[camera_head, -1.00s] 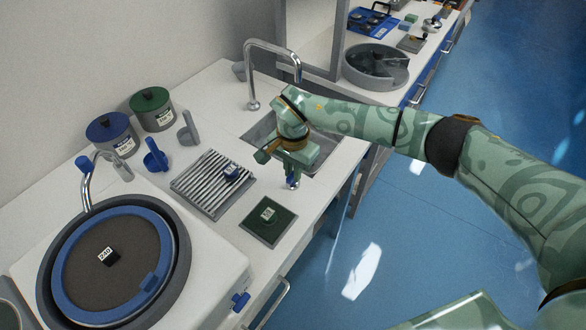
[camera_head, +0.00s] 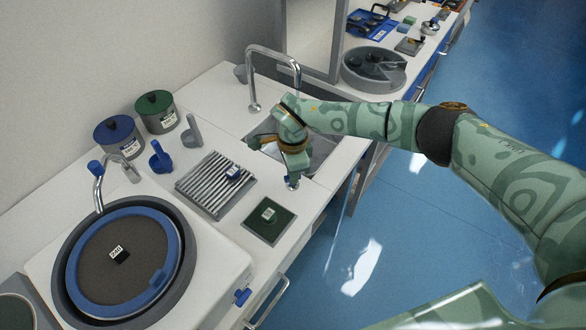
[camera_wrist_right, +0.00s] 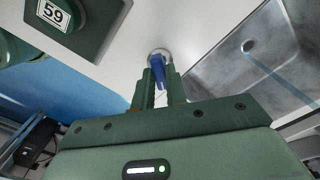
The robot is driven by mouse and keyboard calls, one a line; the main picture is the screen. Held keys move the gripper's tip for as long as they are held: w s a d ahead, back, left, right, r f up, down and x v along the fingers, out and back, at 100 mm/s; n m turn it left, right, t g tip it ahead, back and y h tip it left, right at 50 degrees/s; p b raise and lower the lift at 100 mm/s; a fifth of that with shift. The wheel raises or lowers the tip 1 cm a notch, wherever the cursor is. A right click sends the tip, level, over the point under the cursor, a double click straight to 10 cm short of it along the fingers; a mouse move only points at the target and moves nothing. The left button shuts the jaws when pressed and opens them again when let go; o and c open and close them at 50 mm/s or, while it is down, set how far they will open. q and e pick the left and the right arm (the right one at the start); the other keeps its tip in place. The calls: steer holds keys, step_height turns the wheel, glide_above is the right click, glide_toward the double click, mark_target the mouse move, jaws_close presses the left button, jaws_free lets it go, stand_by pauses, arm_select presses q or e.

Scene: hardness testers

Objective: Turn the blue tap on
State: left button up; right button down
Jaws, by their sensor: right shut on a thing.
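The blue tap handle (camera_wrist_right: 158,70) stands on a round metal base on the white counter, beside the sink. In the right wrist view my right gripper (camera_wrist_right: 159,82) is shut on this handle, with a finger on each side. In the head view the gripper (camera_head: 294,177) points down at the front edge of the sink (camera_head: 325,150), and a bit of the blue handle (camera_head: 292,184) shows below it. The tall curved metal spout (camera_head: 252,80) stands behind the sink. My left gripper is not in view.
A green pad (camera_head: 284,217) with a small labelled block and a ribbed rack (camera_head: 190,186) lie left of the gripper. A round grinding wheel (camera_head: 72,262) with its own blue-handled tap (camera_head: 95,167) stands further left. The floor at right is open.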

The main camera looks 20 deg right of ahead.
steer(key=m+p, duration=0.1)
steer(key=m, duration=0.1)
steer(key=m+p, duration=0.1)
steer(key=m, duration=0.2)
steer(key=shift+r+m, duration=0.2)
steer(key=shift+m, duration=0.1)
steer(key=m+p, duration=0.2)
steer(key=m, duration=0.2)
steer(key=shift+m, duration=0.4)
steer(key=shift+f, duration=0.1)
steer(key=c, duration=1.4)
jaws_free()
steer(key=shift+c, duration=0.2)
step_height(320, 180, up, 16)
steer(key=p, duration=0.3)
